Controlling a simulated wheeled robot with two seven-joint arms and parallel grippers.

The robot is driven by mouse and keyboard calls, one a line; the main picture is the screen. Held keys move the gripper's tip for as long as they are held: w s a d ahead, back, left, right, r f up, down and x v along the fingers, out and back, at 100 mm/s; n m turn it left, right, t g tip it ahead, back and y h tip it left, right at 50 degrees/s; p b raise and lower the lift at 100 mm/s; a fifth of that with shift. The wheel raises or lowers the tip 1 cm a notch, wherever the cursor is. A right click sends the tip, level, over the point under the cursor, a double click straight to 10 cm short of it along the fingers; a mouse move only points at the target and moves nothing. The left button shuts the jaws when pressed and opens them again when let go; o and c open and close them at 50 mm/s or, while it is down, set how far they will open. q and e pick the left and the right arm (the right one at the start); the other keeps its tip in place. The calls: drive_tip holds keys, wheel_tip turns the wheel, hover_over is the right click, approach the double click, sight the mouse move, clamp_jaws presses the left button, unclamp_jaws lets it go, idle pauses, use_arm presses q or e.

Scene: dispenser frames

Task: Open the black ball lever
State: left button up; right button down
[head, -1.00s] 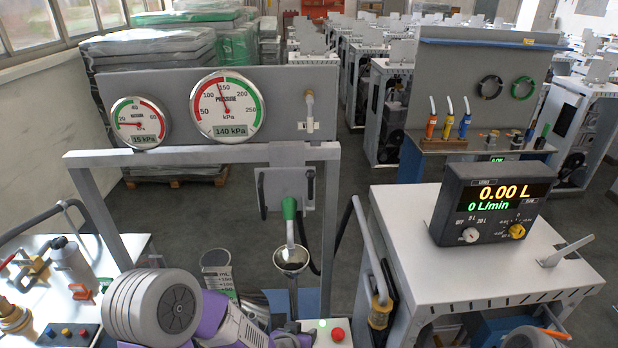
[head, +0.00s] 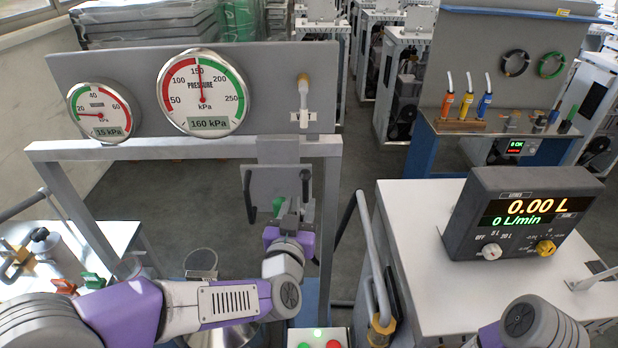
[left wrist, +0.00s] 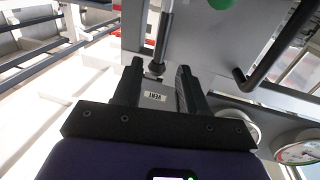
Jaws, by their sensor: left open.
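My left gripper (head: 297,214) is open at the lever's lower part. In the left wrist view the ball lies between the tips of my left gripper (left wrist: 159,74), with no clear contact on either finger. My right gripper is outside the views; only part of that arm shows.
A second black handle (head: 250,195) hangs left on the panel. The pressure gauge (head: 202,92) reads 160 kPa. A box with green and red buttons (head: 319,336) sits low in front. A white cabinet with a litre display (head: 520,212) stands right.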

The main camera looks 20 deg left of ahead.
sight(305, 187)
use_arm(q)
drive_tip(key=w, duration=0.6)
drive_tip(key=shift+w+a+p, duration=0.15)
drive_tip(key=shift+a+p, duration=0.15)
drive_tip(key=shift+p, duration=0.1)
clamp_jaws()
